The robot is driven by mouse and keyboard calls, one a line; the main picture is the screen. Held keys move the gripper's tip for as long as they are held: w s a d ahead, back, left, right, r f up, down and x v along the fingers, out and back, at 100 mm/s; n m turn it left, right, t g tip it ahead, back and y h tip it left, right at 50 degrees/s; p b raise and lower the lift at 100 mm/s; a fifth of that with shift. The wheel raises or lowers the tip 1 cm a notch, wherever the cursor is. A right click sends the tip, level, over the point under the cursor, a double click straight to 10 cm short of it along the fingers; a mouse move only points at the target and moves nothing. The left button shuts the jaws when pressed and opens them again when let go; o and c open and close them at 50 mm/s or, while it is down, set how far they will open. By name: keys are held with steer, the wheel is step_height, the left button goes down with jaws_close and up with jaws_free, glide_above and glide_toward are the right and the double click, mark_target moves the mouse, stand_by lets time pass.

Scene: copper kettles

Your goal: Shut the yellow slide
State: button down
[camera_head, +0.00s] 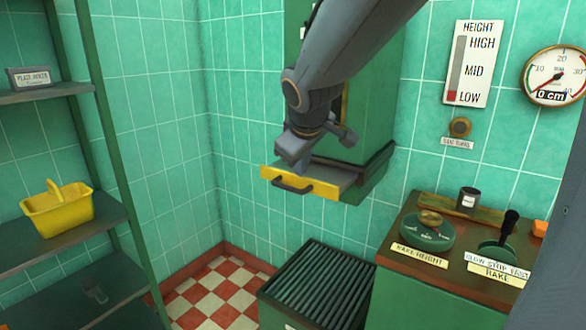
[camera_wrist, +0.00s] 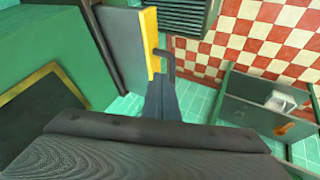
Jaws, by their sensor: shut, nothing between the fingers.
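The yellow slide (camera_head: 325,188) sticks out from the lower front of a green wall cabinet (camera_head: 368,125), with part of its grey top showing behind the yellow front. A dark bar handle (camera_head: 290,186) is on its front. In the wrist view the yellow front (camera_wrist: 151,38) stands on edge, with the handle (camera_wrist: 163,58) to its right. My gripper (camera_head: 298,163) is shut and empty, pointing down close to the slide's front and handle. In the wrist view its fingertips (camera_wrist: 161,84) lie just below the handle. I cannot tell whether they touch it.
A dark slatted bin (camera_head: 318,285) stands below the slide. A console (camera_head: 400,270) with a dial and lever is at right. A green shelf rack (camera_head: 100,218) holding a yellow basket (camera_head: 58,208) is at left. Checkered floor (camera_head: 215,295) is clear between.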

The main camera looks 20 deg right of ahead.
mark_target(299, 179)
steer(key=x, duration=0.7)
steer(key=shift+s+b, duration=0.1)
steer(key=shift+b, duration=0.2)
